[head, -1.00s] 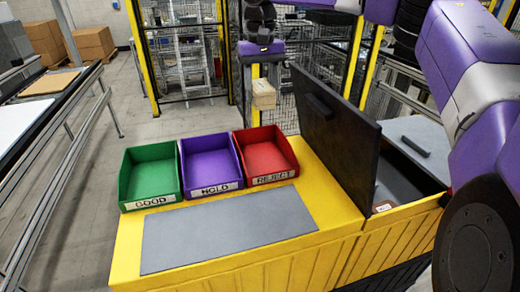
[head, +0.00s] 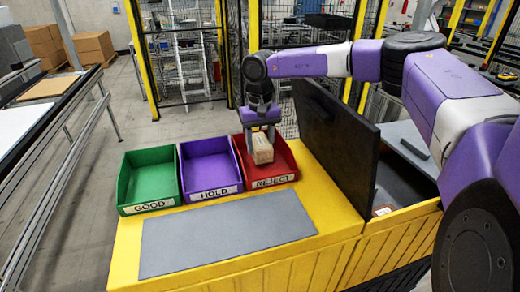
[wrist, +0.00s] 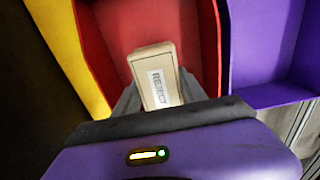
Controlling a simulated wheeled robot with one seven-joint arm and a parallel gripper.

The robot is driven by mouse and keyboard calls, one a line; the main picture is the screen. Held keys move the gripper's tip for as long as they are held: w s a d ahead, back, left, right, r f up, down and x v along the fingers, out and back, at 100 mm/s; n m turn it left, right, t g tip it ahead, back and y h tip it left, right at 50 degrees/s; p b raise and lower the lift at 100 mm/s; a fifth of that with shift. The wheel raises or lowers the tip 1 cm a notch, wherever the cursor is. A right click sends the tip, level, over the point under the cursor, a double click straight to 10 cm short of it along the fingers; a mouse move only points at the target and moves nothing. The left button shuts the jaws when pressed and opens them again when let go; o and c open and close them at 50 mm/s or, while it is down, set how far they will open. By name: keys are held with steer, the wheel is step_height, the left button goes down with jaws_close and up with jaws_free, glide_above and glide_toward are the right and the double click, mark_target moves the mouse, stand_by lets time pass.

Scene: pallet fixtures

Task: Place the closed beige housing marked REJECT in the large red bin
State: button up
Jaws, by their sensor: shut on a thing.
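The beige housing (head: 262,150) is a closed box held in my gripper (head: 262,136). In the wrist view the housing (wrist: 157,75) shows a white label reading REJECT, and my gripper (wrist: 155,98) is shut on it. The red bin (head: 284,176), labelled REJECT, is right below and around the housing in the head view. The red bin (wrist: 205,45) also fills the space behind the housing in the wrist view. The housing looks over or just inside the bin's opening; I cannot tell whether it touches the floor of the bin.
A purple bin (head: 209,170) labelled HOLD and a green bin (head: 149,180) labelled GOOD stand to the left. A grey mat (head: 228,231) lies clear in front on the yellow bench (head: 330,222). A dark upright lid (head: 335,135) stands close on the right.

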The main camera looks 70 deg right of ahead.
mark_target(260, 141)
steer(key=shift+f, duration=0.8)
steer(key=shift+f, duration=0.1)
steer(key=o, duration=1.5)
steer(key=shift+o, duration=0.2)
step_height(260, 141, up, 12)
steer(key=b, duration=0.4)
